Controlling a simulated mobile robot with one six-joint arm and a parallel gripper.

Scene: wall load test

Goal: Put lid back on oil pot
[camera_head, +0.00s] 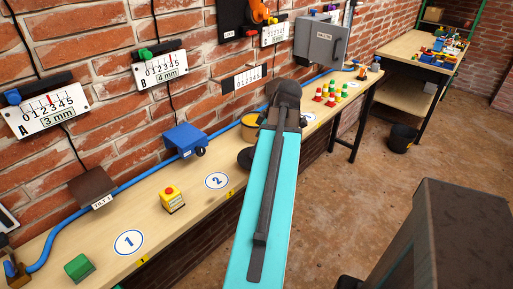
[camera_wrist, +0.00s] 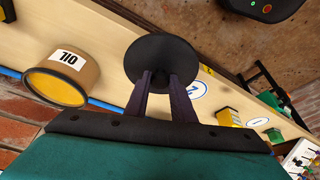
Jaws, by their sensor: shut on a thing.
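The oil pot (camera_wrist: 62,80) is a tan, round tub labelled OIL at the left of the wrist view. Its top is uncovered and shows a yellow surface. In the head view the pot (camera_head: 249,128) stands against the wall, partly behind my arm. My gripper (camera_wrist: 161,85) is shut on the lid (camera_wrist: 160,55), a black round disc, in the wrist view. The lid is to the right of the pot there, apart from it. In the head view the lid (camera_head: 245,159) shows as a dark edge beside my arm. My arm hides the fingers there.
The long wooden bench (camera_head: 105,228) holds a yellow box with a red button (camera_head: 171,199), a green block (camera_head: 79,267) and a blue box (camera_head: 184,139). Several small coloured cones (camera_head: 331,95) stand beyond my arm. A blue hose (camera_head: 60,233) runs along the wall. Printed circle 2 (camera_head: 217,181) is bare.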

